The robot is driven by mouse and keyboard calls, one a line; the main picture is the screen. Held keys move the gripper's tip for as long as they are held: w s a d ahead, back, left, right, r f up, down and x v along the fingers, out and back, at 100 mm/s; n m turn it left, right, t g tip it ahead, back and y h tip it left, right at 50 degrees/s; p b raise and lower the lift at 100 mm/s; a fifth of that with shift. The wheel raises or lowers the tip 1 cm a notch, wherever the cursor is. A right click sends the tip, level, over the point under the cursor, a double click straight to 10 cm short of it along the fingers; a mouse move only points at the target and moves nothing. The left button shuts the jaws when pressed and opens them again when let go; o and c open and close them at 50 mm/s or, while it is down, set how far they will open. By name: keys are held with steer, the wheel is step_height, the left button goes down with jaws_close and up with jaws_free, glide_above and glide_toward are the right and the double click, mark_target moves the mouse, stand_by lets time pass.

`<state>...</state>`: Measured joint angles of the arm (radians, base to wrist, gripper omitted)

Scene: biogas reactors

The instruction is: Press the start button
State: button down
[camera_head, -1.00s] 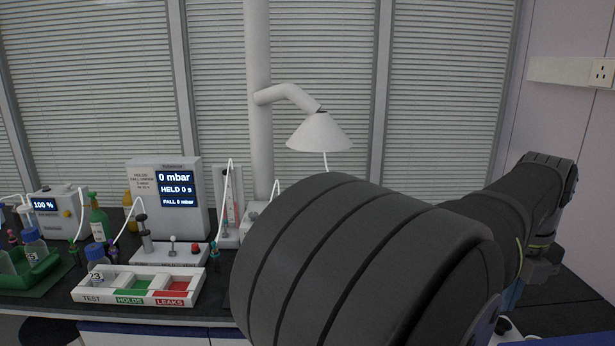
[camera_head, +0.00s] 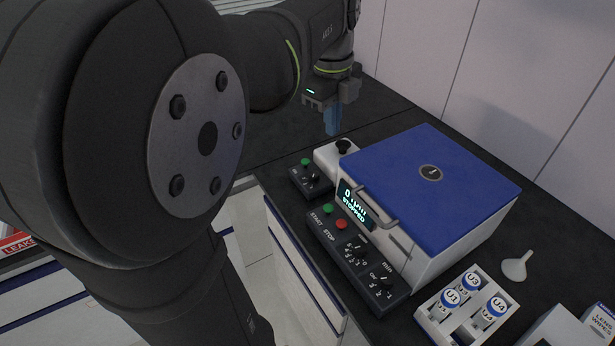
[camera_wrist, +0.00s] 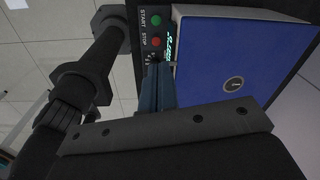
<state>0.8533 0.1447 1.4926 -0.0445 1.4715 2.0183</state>
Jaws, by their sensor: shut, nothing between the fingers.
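The green start button (camera_head: 327,208) sits on a dark control panel (camera_head: 350,268) in front of a white machine with a blue lid (camera_head: 432,178). It also shows in the wrist view (camera_wrist: 156,20), beside the label START. The red stop button (camera_head: 341,224) is beside it, also in the wrist view (camera_wrist: 155,41). The display (camera_head: 355,205) reads STOPPED. My gripper (camera_head: 332,122) has blue fingers, shut and empty, above the bench behind the panel, apart from the button. In the wrist view the fingers (camera_wrist: 157,75) point toward the panel.
A small dark box with another green button (camera_head: 305,162) stands next to a white unit with a black knob (camera_head: 342,147). A white rack (camera_head: 466,310) of several blue-capped vials and a white funnel (camera_head: 517,266) are at the right. My arm hides much of the left.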

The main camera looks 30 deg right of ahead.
steer(key=a+f+n+h, duration=0.2)
steer(key=f+n, duration=0.6)
steer(key=n, duration=0.6)
steer(key=shift+a+f+n+h, duration=0.4)
steer(key=shift+a, duration=0.15)
glide_toward(329, 206)
steer(key=x, duration=0.5)
steer(key=shift+s+d, duration=0.1)
steer(key=shift+d, duration=0.15)
steer(key=shift+f, duration=0.75)
